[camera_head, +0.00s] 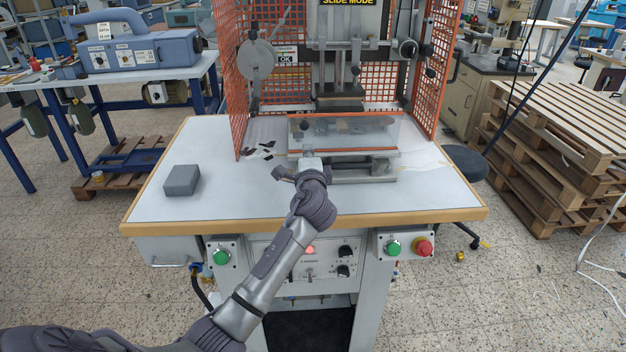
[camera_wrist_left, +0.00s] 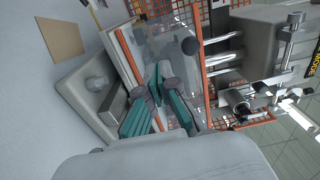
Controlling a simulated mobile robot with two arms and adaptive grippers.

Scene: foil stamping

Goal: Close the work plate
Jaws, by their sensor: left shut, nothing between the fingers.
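The work plate (camera_head: 345,153) is at the front of the stamping press, in the middle of the white table. It shows as a flat slide with an orange strip and a clear panel above it. In the left wrist view, the clear panel (camera_wrist_left: 172,45) lies between two orange strips. My left gripper (camera_head: 298,172) is at the plate's front left corner; its fingers also show in the left wrist view (camera_wrist_left: 161,88). They are shut and empty, close to the front orange strip. I cannot tell whether they touch it. My right gripper is not in view.
The press (camera_head: 341,85) stands behind the plate, between orange mesh guards (camera_head: 238,95). A grey block (camera_head: 182,180) lies on the table's left. Dark scraps (camera_head: 262,150) lie left of the plate. The table (camera_head: 420,195) is clear at front right. Green and red buttons are below its edge.

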